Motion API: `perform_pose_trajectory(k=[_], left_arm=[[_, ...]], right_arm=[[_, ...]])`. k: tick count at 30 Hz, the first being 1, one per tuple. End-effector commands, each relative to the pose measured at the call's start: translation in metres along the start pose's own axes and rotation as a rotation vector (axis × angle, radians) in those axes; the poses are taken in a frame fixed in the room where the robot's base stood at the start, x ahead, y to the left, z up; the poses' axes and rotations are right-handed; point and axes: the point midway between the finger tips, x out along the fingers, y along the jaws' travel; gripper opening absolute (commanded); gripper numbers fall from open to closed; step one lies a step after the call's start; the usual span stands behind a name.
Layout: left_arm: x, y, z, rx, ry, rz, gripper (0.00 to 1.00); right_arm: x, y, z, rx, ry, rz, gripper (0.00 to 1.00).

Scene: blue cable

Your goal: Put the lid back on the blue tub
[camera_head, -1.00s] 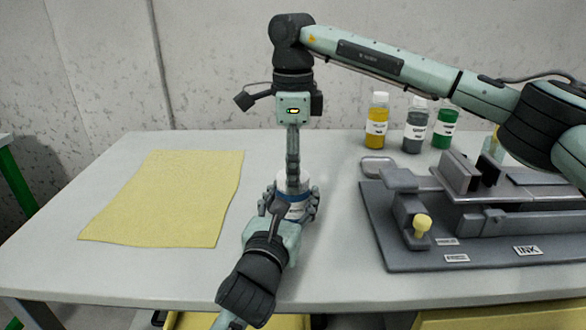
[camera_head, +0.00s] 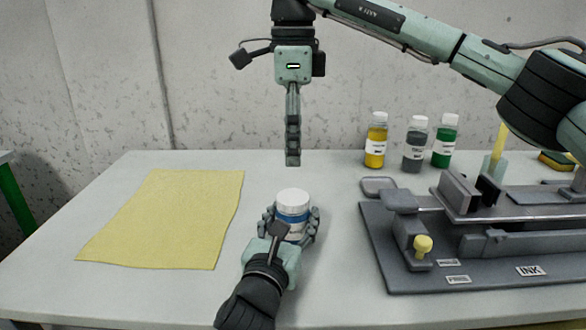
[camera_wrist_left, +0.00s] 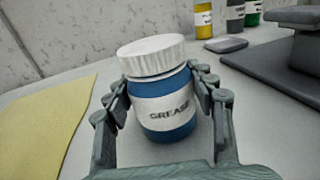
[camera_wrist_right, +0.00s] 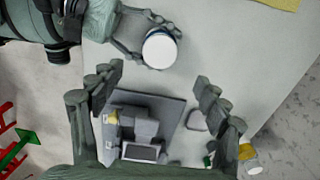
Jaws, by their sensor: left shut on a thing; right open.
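The blue tub (camera_head: 293,222), a small jar with a white GREASE label, stands upright on the table; its blue body shows in the left wrist view (camera_wrist_left: 168,128). The white ribbed lid (camera_head: 293,197) sits on top of it. In the left wrist view the lid (camera_wrist_left: 152,55) looks slightly tilted; I cannot tell whether it is screwed tight. My left gripper (camera_head: 292,216) is shut around the tub's sides, a finger on each side. My right gripper (camera_head: 293,160) is open and empty, pointing down above and behind the lid, clear of it. The lid also shows in the right wrist view (camera_wrist_right: 159,50).
A yellow cloth (camera_head: 165,220) lies left of the tub. A grey printing device (camera_head: 470,225) on a dark base stands to the right. Yellow (camera_head: 376,142), grey (camera_head: 415,145) and green (camera_head: 445,142) bottles stand at the back right. The table around the tub is clear.

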Motion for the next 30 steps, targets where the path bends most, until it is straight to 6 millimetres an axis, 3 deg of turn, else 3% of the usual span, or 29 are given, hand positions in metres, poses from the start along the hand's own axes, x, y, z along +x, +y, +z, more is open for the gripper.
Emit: perform_pose_trajectory(k=[6,15,16,22,30], left_arm=[[0.0,0.0,0.0,0.0,0.001,0.0,0.0],[0.0,0.0,0.0,0.0,0.001,0.0,0.0],[0.0,0.0,0.0,0.0,0.001,0.0,0.56],[0.0,0.0,0.0,0.0,0.001,0.0,0.79],[0.0,0.0,0.0,0.0,0.0,0.0,0.79]], right_arm=[[-0.021,0.0,0.001,0.0,0.0,0.001,0.75],[-0.023,0.0,0.0,-0.001,0.0,0.001,0.75],[-0.023,0.0,0.0,-0.001,0.0,0.001,0.75],[-0.023,0.0,0.0,-0.001,0.0,0.001,0.75],[-0.023,0.0,0.0,-0.001,0.0,0.001,0.75]])
